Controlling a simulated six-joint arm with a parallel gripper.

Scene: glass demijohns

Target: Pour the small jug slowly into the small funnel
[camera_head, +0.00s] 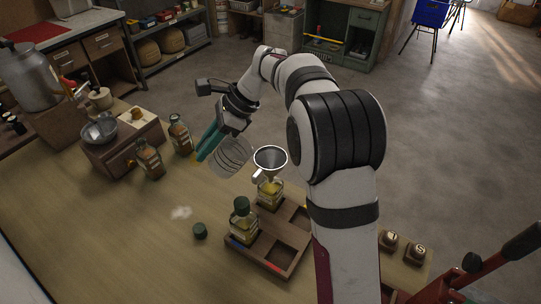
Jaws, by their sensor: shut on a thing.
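My gripper (208,147) has teal fingers and is shut on a clear ribbed jug (231,157). It holds the jug above the table, just left of the funnel. The jug looks tilted; I cannot make out its contents or any stream. The grey metal funnel (270,157) sits upright in the neck of a square glass bottle (270,193) holding yellowish liquid. That bottle stands in a compartment at the back of the wooden tray (270,270). The jug's rim is close to the funnel; I cannot tell whether they touch.
A green-capped bottle (243,224) stands in the tray's left part. A loose dark green cap (200,231) and a whitish patch (181,213) lie on the table. Two brown bottles (149,160) stand behind left, near a wooden box with a metal bowl (99,130). The left front table is clear.

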